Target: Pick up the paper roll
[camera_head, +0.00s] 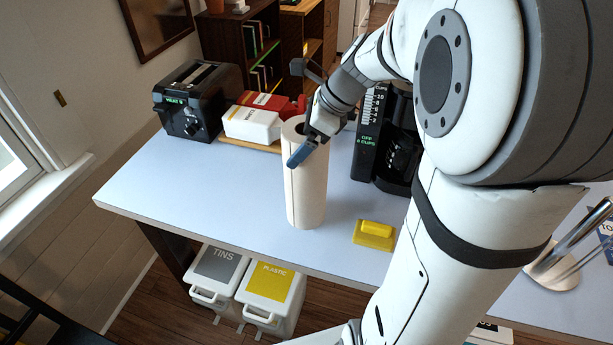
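The paper roll (306,196) is a tall white cylinder standing upright on the light blue-grey table (165,190), near its front edge. My gripper (302,152) is at the roll's top, in front of its upper right part. One blue-tipped finger shows against the roll's upper side. The other finger is not clearly visible, so I cannot tell how far apart they are or whether they touch the roll. Part of the roll's top rim and dark core hole shows beside my gripper.
A black toaster (200,100) and white-and-red boxes (252,123) stand behind left. A black coffee machine (372,150) stands close on the right. A yellow block (375,234) lies front right. A paper-roll-like metal holder (553,266) stands far right. Bins (272,295) sit below. The table's left side is clear.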

